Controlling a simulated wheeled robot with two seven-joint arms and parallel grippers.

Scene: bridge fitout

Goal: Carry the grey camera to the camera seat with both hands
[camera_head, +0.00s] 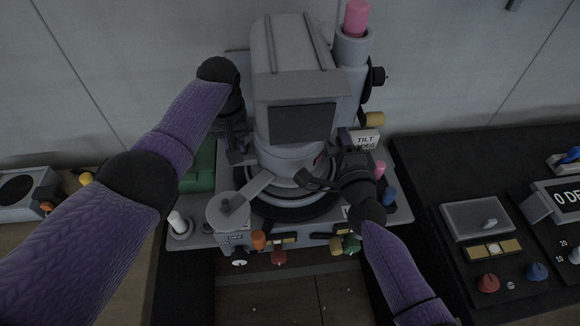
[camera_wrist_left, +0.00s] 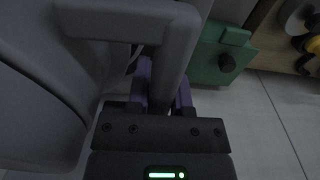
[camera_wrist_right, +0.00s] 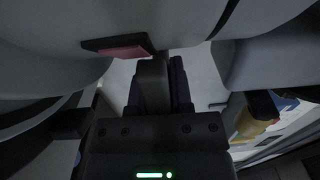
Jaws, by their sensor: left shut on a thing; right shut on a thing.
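The large grey camera (camera_head: 290,60) stands upright in the middle of the head view, with a dark rectangular face towards me. Below it is a round base with a dark ring (camera_head: 290,208) on a grey console; I cannot tell whether this is the camera seat or whether the camera rests on it. My left gripper (camera_head: 235,146) is at the camera's left side, shut on its grey handle (camera_wrist_left: 172,65). My right gripper (camera_head: 322,180) is at the camera's lower right, shut on a dark bar-like handle (camera_wrist_right: 152,85). The fingertips are partly hidden in the head view.
A grey cylinder with a pink top (camera_head: 355,20) stands close behind right of the camera. A green box (camera_head: 198,170) is at left. Coloured knobs, such as an orange one (camera_head: 259,239), line the console front. A black panel with instruments (camera_head: 478,220) is at right.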

